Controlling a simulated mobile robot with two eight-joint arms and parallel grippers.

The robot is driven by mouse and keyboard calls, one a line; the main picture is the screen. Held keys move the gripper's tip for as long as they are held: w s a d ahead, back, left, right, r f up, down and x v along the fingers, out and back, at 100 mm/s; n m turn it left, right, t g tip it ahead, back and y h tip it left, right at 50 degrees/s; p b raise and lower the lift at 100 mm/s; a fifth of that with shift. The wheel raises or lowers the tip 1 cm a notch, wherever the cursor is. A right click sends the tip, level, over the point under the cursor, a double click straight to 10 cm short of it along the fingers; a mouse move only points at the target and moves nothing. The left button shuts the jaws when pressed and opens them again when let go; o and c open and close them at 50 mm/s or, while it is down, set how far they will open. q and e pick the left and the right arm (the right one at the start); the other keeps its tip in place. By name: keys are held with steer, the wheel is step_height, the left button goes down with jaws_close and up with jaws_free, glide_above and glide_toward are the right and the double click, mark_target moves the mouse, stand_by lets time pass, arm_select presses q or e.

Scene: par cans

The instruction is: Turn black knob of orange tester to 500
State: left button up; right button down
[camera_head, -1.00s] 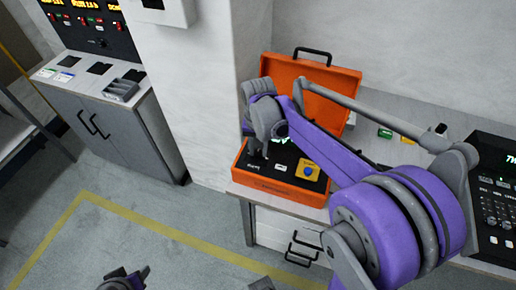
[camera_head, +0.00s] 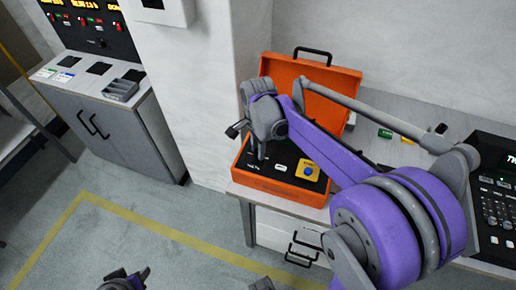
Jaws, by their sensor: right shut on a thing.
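The orange tester (camera_head: 278,187) is an open case on the bench, its lid raised at the back. Its black panel carries a yellow patch with a blue button and small white labels. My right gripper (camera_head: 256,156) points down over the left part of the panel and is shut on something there. The black knob is hidden by the gripper, so its setting cannot be read. Part of what looks like my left gripper (camera_head: 126,281) shows at the bottom edge. Its fingers are not clear.
The bench (camera_head: 240,192) holds a black instrument (camera_head: 493,205) at the right and small green and yellow items behind my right arm. A white wall corner stands close left of the tester. A grey console (camera_head: 110,110) is at the far left. The floor in front is clear.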

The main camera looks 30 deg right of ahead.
steer(key=m, duration=0.5)
steer(key=shift+m, duration=2.5)
steer(key=c, duration=0.6)
jaws_free()
step_height(320, 180, up, 11)
steer(key=shift+f+p, duration=0.1)
steer(key=shift+p, duration=0.25)
